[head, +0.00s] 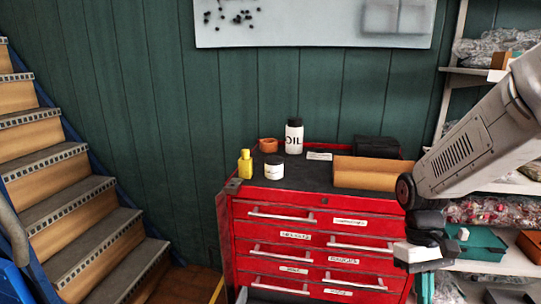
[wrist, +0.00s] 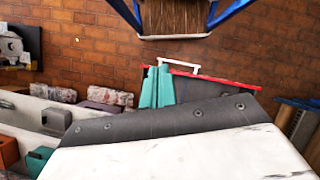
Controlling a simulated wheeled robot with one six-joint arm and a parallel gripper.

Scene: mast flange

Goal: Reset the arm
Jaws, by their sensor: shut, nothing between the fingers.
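My gripper (head: 427,290) hangs at the lower right of the head view, with teal fingers pointing down beside the right edge of the red tool cabinet (head: 318,207). Its fingers are shut with nothing between them. In the wrist view the teal fingers (wrist: 155,88) are together in front of a red-edged part of the cabinet with a pale handle (wrist: 180,63). My arm comes in from the right of the head view and bends down to the gripper. I cannot tell whether the fingers touch the cabinet.
On the cabinet top stand a yellow bottle (head: 246,163), a white oil bottle (head: 293,137), a white jar (head: 274,168), an orange cup (head: 268,145), and a brown box (head: 371,173). Shelves (head: 502,187) with bagged goods and a teal box (head: 482,243) lie right; stairs (head: 60,130) rise left.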

